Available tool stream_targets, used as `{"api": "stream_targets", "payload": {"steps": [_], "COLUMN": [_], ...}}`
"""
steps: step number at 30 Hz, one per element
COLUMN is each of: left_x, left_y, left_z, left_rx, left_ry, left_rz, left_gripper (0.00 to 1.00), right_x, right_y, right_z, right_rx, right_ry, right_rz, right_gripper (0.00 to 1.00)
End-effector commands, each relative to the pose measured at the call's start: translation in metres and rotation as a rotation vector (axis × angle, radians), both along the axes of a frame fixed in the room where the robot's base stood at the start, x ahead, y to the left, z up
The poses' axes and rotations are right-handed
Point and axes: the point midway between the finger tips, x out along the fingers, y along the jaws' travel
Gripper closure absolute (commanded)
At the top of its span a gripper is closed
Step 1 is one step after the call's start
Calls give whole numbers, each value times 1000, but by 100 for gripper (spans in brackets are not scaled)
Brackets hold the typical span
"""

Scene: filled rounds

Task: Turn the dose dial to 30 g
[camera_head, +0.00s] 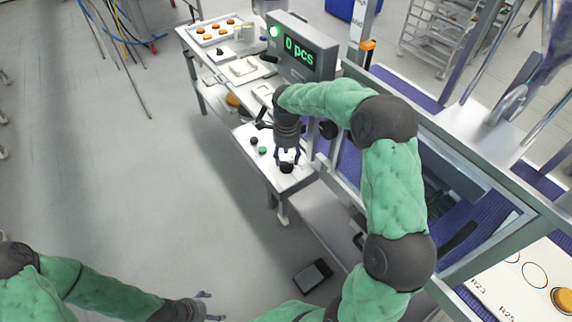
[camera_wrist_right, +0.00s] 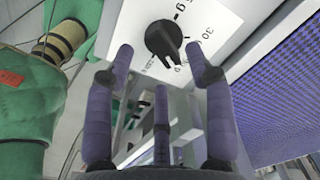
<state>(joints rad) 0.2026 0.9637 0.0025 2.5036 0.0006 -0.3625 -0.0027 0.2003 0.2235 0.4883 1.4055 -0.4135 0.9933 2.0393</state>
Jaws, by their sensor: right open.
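The dose dial (camera_wrist_right: 163,40) is a black knob with a pointer on a white label plate (camera_wrist_right: 225,22), seen at the top of the right wrist view. Its pointer is toward the lower right; a "30 g" mark is printed to its right, and other marks are partly hidden or too small to read. In the head view the dial (camera_head: 287,168) sits at the end of a white panel. My right gripper (camera_wrist_right: 160,62) is open, its fingers spread around the dial's near side without visible contact. It also shows over the dial in the head view (camera_head: 288,156). My left gripper (camera_head: 208,307) is low in the head view.
A green button (camera_head: 262,150) and a dark button (camera_head: 254,141) are beside the dial. A metal frame (camera_head: 452,130) and purple conveyor belt (camera_wrist_right: 275,85) run to the right. Open floor (camera_head: 130,170) lies left.

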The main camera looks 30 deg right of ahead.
Motion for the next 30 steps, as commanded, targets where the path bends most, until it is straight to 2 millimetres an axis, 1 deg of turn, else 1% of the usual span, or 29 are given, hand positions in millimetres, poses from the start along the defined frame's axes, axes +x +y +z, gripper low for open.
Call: {"api": "stream_targets", "payload": {"steps": [1, 3, 9, 20, 21, 23, 24, 25, 26, 30], "left_x": [0, 0, 0, 0, 0, 0, 0, 0, 0, 0], "left_y": [0, 0, 0, 0, 0, 0, 0, 0, 0, 0], "left_z": [-3, -5, -8, -8, -8, -8, -8, -8, -8, -8], "left_rx": [0, 0, 0, 0, 0, 0, 0, 0, 0, 0], "left_ry": [0, 0, 0, 0, 0, 0, 0, 0, 0, 0], "left_rz": [0, 0, 0, 0, 0, 0, 0, 0, 0, 0], "left_gripper": [17, 17, 17, 17, 17, 17, 17, 17, 17, 17], "right_x": [-1, 0, 0, 0, 0, 0, 0, 0, 0, 0], "right_y": [0, 0, 0, 0, 0, 0, 0, 0, 0, 0], "right_z": [-11, -20, -37, -40, -40, -40, -40, -40, -40, -40], "right_rx": [0, 0, 1, 1, 1, 1, 1, 1, 1, 1], "right_ry": [3, 1, 0, 0, 0, 0, 0, 0, 0, 0], "right_rz": [0, 0, 0, 0, 1, 1, 1, 1, 1, 1], "right_gripper": [46, 46, 46, 46, 57, 74, 85, 94, 100, 100]}}
